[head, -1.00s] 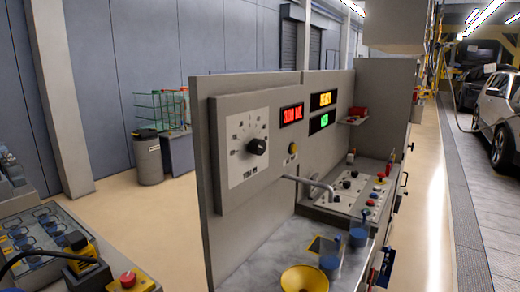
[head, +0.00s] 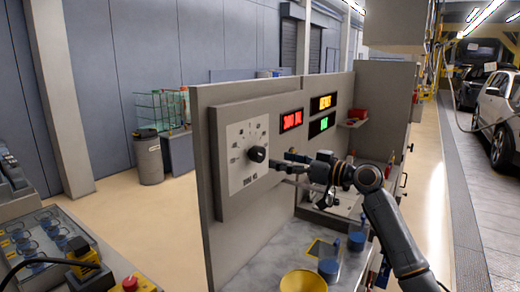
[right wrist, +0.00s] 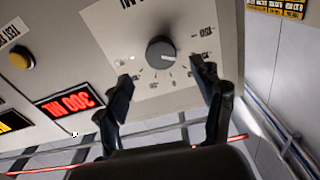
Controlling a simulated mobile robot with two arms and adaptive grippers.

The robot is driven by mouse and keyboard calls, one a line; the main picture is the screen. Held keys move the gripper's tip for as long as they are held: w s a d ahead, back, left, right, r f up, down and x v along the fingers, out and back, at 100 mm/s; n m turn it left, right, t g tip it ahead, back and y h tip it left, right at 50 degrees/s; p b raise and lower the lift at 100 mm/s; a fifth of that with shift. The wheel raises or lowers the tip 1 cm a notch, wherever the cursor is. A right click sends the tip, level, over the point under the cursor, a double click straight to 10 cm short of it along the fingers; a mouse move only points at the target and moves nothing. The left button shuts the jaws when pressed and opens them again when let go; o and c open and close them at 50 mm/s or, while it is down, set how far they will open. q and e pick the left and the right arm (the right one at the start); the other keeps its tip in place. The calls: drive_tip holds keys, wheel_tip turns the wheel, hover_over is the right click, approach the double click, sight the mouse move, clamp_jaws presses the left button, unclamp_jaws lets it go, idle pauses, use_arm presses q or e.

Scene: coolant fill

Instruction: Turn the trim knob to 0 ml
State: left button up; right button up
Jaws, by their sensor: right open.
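The trim knob (head: 257,154) is black and round, on a pale dial plate (head: 236,137) fixed to the grey upright panel. In the right wrist view the knob (right wrist: 160,52) has a light pointer mark toward the picture's right; the scale marks around it are too blurred to read surely. My right gripper (head: 284,160) has come in from the right and its fingers point at the knob. In the right wrist view the open fingers (right wrist: 163,78) stand one to each side, short of the knob, with a gap between. My left gripper is not in view.
A red display (head: 290,119) reads about 300 ML; a yellow and a green display (head: 321,124) sit to its right. A yellow button (right wrist: 20,58) is beside the dial plate. A yellow funnel (head: 303,281) and a blue-filled vessel (head: 329,268) stand on the counter below.

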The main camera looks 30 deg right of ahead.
sight(262, 156)
drive_tip(key=p+x, duration=0.1)
drive_tip(key=x, duration=0.2)
drive_tip(key=p+x, duration=0.1)
drive_tip(key=x, duration=0.2)
drive_tip(key=shift+w+a+r+p, duration=0.15)
drive_tip(key=shift+w+r+p, duration=0.1)
drive_tip(key=shift+p, duration=0.15)
drive_tip(key=shift+w+a+f, duration=0.15)
drive_tip(key=shift+w, duration=0.2)
drive_tip(key=shift+w+a+f, duration=0.15)
drive_tip(key=shift+w, duration=0.2)
drive_tip(key=shift+c, duration=0.2)
drive_tip(key=c, duration=1.1)
